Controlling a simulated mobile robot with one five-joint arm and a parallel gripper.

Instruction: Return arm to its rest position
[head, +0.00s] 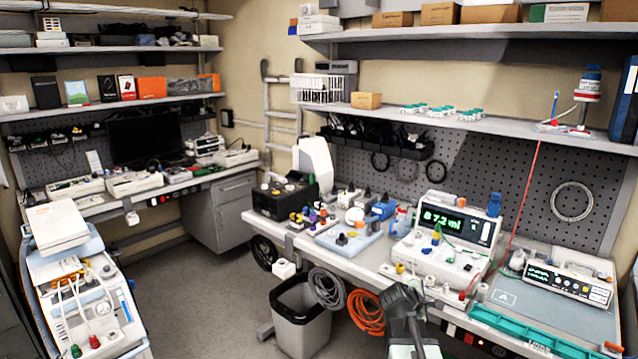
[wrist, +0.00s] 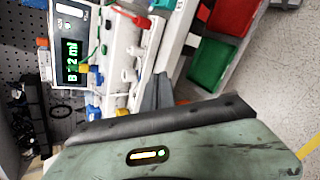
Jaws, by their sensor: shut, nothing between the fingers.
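My arm rises from the bottom edge of the head view, in front of the workbench. My gripper (head: 402,300) is dark grey and shut, with nothing in it. It shows near the bench's front edge, below and left of the pump tester with a green display (head: 456,222); the head view does not show whether it touches anything. In the wrist view, my green-grey gripper body fills the bottom, and the tester's display (wrist: 72,48) appears sideways at the upper left.
The workbench (head: 375,262) holds small fittings and a second device with a display (head: 568,283). A grey bin (head: 300,318), a grey hose coil (head: 327,288) and an orange coil (head: 367,312) are by its front. A cart with a pump (head: 85,300) stands left. Floor between is clear.

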